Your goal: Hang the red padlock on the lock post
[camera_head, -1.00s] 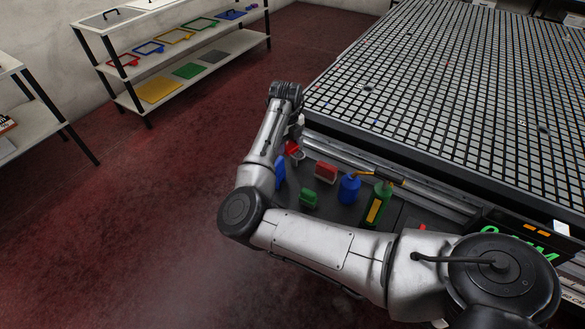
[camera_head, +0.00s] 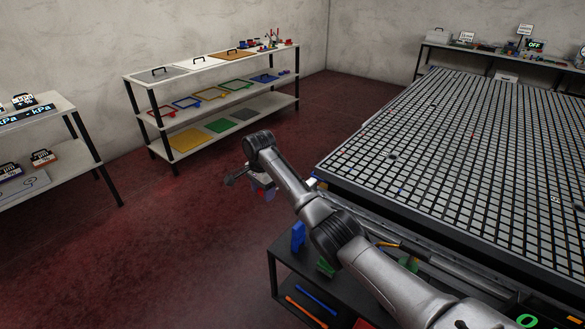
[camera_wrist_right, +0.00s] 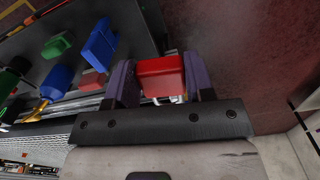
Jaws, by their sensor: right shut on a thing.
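The red padlock (camera_wrist_right: 160,78) is between the two fingers of my right gripper (camera_wrist_right: 160,88) in the right wrist view, its red body toward the fingertips. A bit of metal shows under it, perhaps its shackle. In the head view my right gripper (camera_head: 262,190) hangs below the wrist over open floor, left of the grid table; the padlock is too small there to make out clearly. I cannot pick out the lock post in either view. My left gripper is not in view.
A side shelf with a blue block (camera_head: 298,236) and a green block (camera_head: 326,266) runs along the grid table (camera_head: 450,150). A rack (camera_head: 215,62) with coloured frames and small items stands at the back left. Red floor lies clear between.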

